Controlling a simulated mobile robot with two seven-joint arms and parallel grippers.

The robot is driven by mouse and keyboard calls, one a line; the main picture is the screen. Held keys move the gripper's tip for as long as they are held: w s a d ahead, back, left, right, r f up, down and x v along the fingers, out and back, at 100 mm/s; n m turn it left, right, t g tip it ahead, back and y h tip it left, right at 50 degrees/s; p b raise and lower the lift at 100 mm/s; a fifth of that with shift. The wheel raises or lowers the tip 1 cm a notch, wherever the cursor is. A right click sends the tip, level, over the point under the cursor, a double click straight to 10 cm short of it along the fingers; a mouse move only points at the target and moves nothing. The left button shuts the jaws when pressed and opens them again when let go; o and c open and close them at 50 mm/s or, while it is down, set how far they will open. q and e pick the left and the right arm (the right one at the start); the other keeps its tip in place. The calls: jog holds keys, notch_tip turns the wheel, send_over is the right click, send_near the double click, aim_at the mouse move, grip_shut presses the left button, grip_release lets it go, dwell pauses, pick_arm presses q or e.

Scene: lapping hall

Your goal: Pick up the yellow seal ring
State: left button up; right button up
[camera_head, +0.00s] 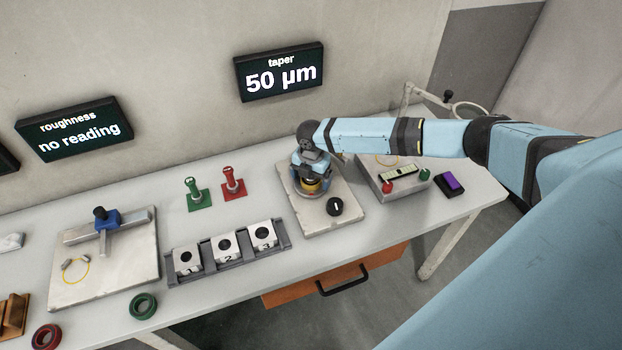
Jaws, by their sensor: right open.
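My right gripper (312,178) points down over the round fixture on the pale plate (322,224) in the middle of the table. A thin yellow ring (65,280) lies on the left plate (100,285) beside small grey blocks. Another thin yellowish curve shows on the grey box at the right, mostly behind my arm. My left gripper is not in view.
A black knob (335,206) stands in front of the fixture. A rack (210,265) with numbered blocks, green (197,195) and red (233,183) stands, and loose green (143,306) and red (46,337) rings are to the left. A grey box (398,188) with buttons is to the right.

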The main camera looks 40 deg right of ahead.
jog(key=c, duration=1)
jog(key=shift+r, duration=0.15)
